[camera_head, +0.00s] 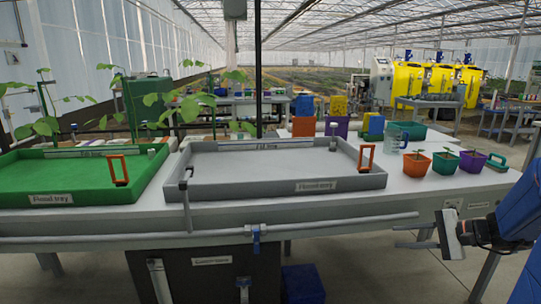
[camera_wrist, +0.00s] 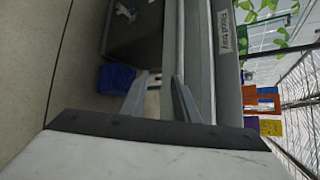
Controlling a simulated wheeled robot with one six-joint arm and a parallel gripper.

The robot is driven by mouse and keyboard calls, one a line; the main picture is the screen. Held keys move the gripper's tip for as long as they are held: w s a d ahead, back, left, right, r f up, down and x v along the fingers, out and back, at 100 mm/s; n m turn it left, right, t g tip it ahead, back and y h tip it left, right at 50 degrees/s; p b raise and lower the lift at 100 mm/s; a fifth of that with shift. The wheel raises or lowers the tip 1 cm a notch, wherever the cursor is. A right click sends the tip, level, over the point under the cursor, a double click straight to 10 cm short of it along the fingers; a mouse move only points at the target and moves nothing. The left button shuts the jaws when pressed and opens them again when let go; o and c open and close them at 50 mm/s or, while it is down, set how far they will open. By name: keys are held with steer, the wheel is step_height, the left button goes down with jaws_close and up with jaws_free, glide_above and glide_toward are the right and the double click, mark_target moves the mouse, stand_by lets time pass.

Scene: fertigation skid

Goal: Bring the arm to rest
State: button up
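My gripper (camera_head: 396,236) is at the lower right of the head view, in front of the bench and below its top, on my blue arm. Its fingers point left, toward the space in front of the bench. In the wrist view my gripper (camera_wrist: 159,74) has its two fingers apart with nothing held between them. The wrist picture is turned on its side. The rest of my arm runs out of the head view at the right.
A grey flood tray (camera_head: 333,185) and a green flood tray (camera_head: 60,199) lie on the bench. A rail (camera_head: 340,223) runs along its front. Potted seedlings (camera_head: 445,162) and a jug (camera_head: 397,134) stand at the right. A blue bin (camera_head: 303,284) is on the floor.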

steer(key=s+a+n+g+h, duration=0.1)
steer(key=s+a+n+g, duration=0.25)
steer(key=s+a, duration=0.4)
steer(key=s+a+n+h, duration=0.3)
steer(key=s+n+h, duration=0.1)
steer(key=s, duration=0.4)
steer(key=s+a+r+n+h, duration=0.1)
steer(key=s+a+n+h, duration=0.2)
steer(key=s+n, duration=0.3)
steer(key=shift+s+a+r+n+h, duration=0.2)
steer(key=shift+s+r+n+h, duration=0.3)
steer(key=shift+s, duration=0.65)
steer(key=shift+f, duration=0.2)
